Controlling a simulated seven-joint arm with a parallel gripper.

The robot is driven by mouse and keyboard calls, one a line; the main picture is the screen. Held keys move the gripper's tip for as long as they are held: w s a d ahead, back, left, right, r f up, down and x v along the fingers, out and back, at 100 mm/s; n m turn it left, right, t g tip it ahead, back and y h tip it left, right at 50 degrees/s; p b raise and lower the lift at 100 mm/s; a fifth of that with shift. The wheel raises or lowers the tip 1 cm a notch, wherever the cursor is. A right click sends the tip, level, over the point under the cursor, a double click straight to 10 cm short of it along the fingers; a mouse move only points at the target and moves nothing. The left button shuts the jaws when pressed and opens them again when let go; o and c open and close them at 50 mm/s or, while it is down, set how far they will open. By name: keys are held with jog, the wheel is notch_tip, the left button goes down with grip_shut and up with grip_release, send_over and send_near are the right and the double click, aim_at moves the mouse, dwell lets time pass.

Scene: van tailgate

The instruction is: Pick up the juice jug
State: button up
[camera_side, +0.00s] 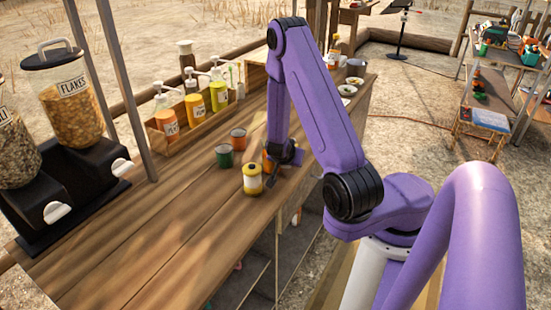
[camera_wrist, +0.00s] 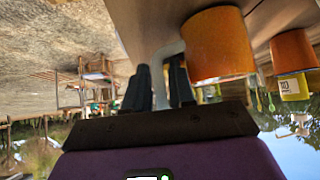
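The juice jug (camera_side: 267,162) is orange and stands on the wooden counter, mostly hidden behind my arm in the side view. In the wrist view, which is upside down, the orange jug (camera_wrist: 218,45) is large and close, with a pale curved handle on its left side. My gripper (camera_wrist: 161,78) has one dark finger on each side of the handle, with almost no gap showing. In the side view my gripper (camera_side: 290,157) is low over the counter, just right of the jug. Whether the jug's base touches the counter is hidden.
Pump bottles (camera_side: 194,107) stand in a wooden rack behind.

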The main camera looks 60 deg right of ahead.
grip_shut()
jog(key=shift+r, duration=0.2)
